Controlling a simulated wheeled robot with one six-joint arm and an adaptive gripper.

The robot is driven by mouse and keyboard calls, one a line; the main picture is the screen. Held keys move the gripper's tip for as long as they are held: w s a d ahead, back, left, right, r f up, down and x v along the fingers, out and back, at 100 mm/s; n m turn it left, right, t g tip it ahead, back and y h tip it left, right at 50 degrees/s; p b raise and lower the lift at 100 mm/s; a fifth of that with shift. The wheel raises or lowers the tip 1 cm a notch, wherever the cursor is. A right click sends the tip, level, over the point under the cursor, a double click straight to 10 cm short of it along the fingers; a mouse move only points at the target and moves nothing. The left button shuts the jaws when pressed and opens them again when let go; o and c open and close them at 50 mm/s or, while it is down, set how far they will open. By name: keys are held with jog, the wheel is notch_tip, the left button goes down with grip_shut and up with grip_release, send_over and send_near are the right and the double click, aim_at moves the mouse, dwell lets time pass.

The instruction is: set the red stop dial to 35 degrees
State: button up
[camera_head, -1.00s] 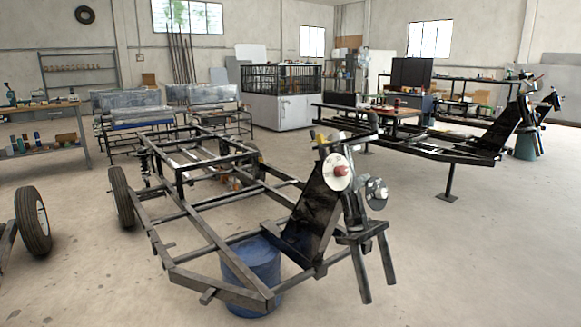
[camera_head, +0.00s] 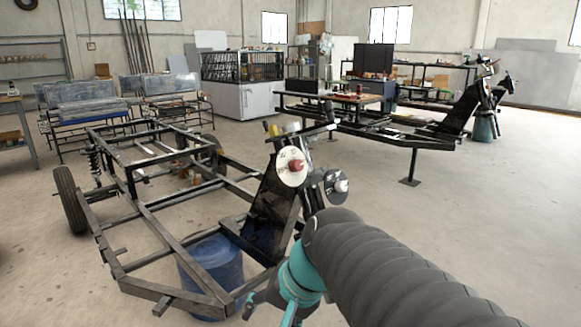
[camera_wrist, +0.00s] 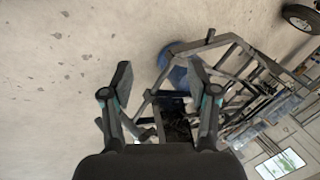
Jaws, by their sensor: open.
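The red stop dial is a white marked disc with a red knob (camera_head: 296,165), on the upper front of a black metal frame (camera_head: 170,210) in the head view. The angle it is set at is too small to read. A second dial with a pale knob (camera_head: 340,186) sits just right of it. My gripper (camera_wrist: 160,78) is open and empty in the wrist view, its two fingers spread apart. In the head view my arm reaches in from the lower right, with its end below the dials and apart from them. I cannot make out the dials in the wrist view.
A blue drum (camera_head: 211,262) stands under the frame and also shows in the wrist view (camera_wrist: 178,75). A second black frame (camera_head: 375,122) stands behind at the right. A caged white cabinet (camera_head: 243,98) is at the back. The floor to the right is clear.

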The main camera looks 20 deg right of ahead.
jog(key=w+d+r+m+t+y, duration=0.1)
jog(key=w+d+r+m+y, duration=0.15)
jog(key=w+m, duration=0.4)
jog(key=m+t+y, duration=0.2)
jog(key=m+t, duration=0.9)
jog(key=m, duration=0.4)
send_near(300, 166)
jog(key=x, duration=0.9)
jog(key=shift+w+a, duration=0.1)
jog(key=shift+w, duration=0.2)
grip_shut()
